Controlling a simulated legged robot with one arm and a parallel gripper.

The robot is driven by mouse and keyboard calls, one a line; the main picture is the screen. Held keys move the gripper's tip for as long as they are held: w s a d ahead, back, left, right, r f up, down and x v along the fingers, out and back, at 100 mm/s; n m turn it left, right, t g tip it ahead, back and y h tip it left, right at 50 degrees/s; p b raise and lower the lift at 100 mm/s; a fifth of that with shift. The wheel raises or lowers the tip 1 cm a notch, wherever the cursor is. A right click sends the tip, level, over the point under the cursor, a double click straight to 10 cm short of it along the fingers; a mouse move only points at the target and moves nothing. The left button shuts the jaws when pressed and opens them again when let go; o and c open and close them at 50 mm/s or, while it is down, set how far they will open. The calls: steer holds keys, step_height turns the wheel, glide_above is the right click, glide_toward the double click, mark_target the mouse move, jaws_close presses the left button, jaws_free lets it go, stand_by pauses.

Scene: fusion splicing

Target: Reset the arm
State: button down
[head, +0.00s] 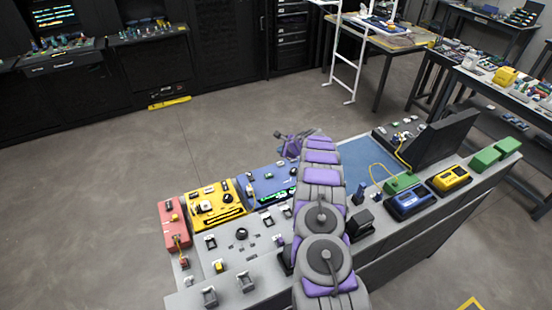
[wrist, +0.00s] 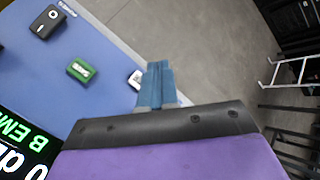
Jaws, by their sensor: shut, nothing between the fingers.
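My arm, grey and purple, reaches across the workbench (head: 236,275) in the head view. My gripper (head: 281,135) is at its far end, beyond the back edge of the bench, and shows small there. In the wrist view my gripper (wrist: 158,72) has its blue fingers together, with nothing between them. The blue panel (head: 262,184) lies just below and left of the gripper in the head view. In the wrist view the blue panel (wrist: 100,100) carries a black switch block (wrist: 48,22), a green block (wrist: 81,71) and a white piece (wrist: 135,79).
Left on the bench are a yellow panel (head: 232,212) and a red panel (head: 171,211). Right are a black open case (head: 447,140), a blue device (head: 411,204) and a yellow device (head: 449,179). Open grey floor (head: 130,150) lies beyond the bench. A white ladder frame (head: 334,60) stands farther back.

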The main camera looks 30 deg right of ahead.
steer(key=s+a+r+n+g+y+b, duration=0.1)
steer(key=s+a+r+n, duration=0.15)
steer(key=a+r, duration=0.5)
steer(key=s+a+r+n+g+y+b, duration=0.1)
steer(key=s+a+r+n+y, duration=0.1)
steer(key=a+r+n, duration=0.5)
steer(key=s+a+r+n+g+b, duration=0.1)
steer(key=s+a+r+n+g, duration=0.1)
steer(key=s+a+r, duration=0.4)
steer(key=s+a+r+n+g+b, duration=0.1)
steer(key=s+a+r+n+g, duration=0.15)
steer(key=s+a, duration=0.75)
steer(key=s+d+n+g+h+b, duration=0.1)
steer(key=s+n, duration=0.4)
steer(key=s, duration=1.6)
steer(key=s+n+g+h+b, duration=0.1)
steer(key=s+n+g+h, duration=0.2)
steer(key=s, duration=1.8)
steer(key=n+h, duration=0.1)
steer(key=n, duration=0.1)
steer(key=shift+s+d+r+n+b, duration=0.2)
steer(key=shift+s+d+n+b, duration=0.1)
steer(key=shift+s+d+b, duration=0.1)
